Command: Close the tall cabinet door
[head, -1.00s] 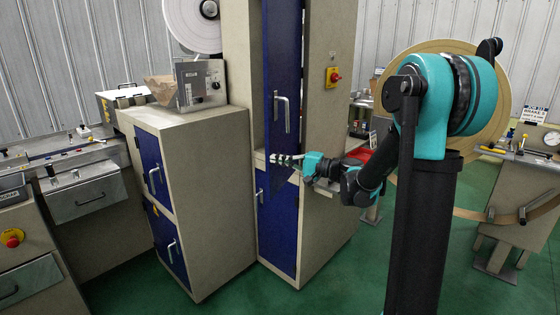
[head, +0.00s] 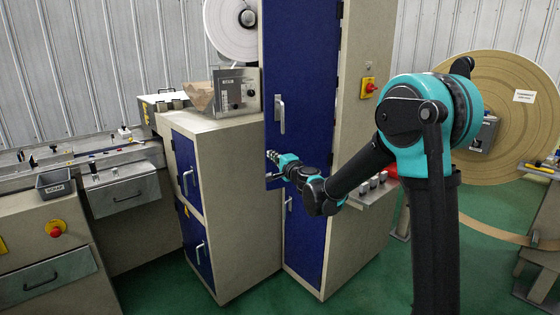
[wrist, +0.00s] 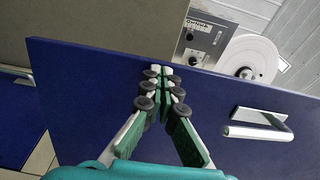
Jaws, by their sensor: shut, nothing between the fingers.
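The tall cabinet's (head: 365,60) upper blue door (head: 300,75) is partly open. Its handle (head: 281,115) faces outward, and its free left edge stands out beyond the lower blue door (head: 308,240). My gripper (head: 272,157) is shut and empty, at the lower part of the upper door, below the handle. In the wrist view the closed fingertips (wrist: 162,82) lie at the outer blue face (wrist: 85,105), close to an edge of the door; I cannot tell whether they touch. The door handle (wrist: 258,125) is to their right there.
A low beige cabinet (head: 240,200) stands close on the left, with a control box (head: 236,92) and a white reel (head: 228,30) above. A shelf with small items (head: 370,185) is right of the tall cabinet. Green floor (head: 240,300) is clear in front.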

